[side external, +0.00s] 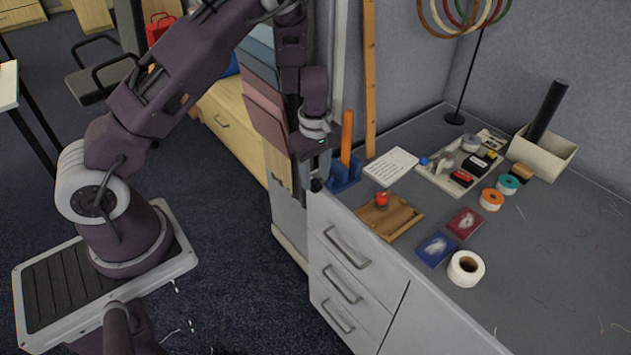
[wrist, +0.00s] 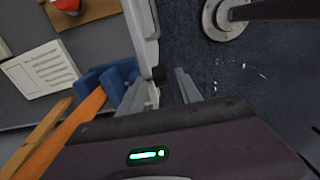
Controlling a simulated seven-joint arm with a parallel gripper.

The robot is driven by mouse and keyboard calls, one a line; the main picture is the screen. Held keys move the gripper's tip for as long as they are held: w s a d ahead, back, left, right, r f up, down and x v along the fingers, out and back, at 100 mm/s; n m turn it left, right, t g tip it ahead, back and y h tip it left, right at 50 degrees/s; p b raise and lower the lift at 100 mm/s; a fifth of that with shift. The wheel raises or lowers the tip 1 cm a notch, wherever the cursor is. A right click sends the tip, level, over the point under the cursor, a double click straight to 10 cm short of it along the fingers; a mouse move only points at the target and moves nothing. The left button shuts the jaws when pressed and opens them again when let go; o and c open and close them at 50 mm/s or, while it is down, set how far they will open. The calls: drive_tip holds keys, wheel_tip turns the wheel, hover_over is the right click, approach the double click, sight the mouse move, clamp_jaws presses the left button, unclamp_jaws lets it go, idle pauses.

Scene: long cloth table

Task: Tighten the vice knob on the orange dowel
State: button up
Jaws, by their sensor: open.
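The orange dowel (side external: 346,135) stands upright in the blue vice (side external: 345,175) at the left edge of the grey table. In the wrist view the dowel (wrist: 78,124) lies slantwise across the lower left, beside the blue vice (wrist: 105,84). The black vice knob (side external: 316,185) sticks out past the table edge toward my arm. My gripper (side external: 307,172) points down beside the knob, with its fingers open. In the wrist view the knob (wrist: 153,94) appears between the spread fingers of my gripper (wrist: 160,82), nearer the left one. I cannot tell whether they touch it.
A white drawer cabinet (side external: 330,285) stands below the table edge. A paper card (side external: 391,167), a wooden board (side external: 388,222) with a red item, and a parts tray (side external: 440,178) lie near the vice. A tall wooden strip (side external: 370,75) stands behind the dowel.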

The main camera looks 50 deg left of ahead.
sight(318, 186)
drive_tip(key=shift+f, duration=1.25)
clamp_jaws()
drive_tip(key=shift+d+y, duration=0.15)
drive_tip(key=shift+y, duration=0.65)
unclamp_jaws()
drive_tip(key=r, duration=0.4)
drive_tip(key=d+r, duration=0.1)
drive_tip(key=r, duration=0.2)
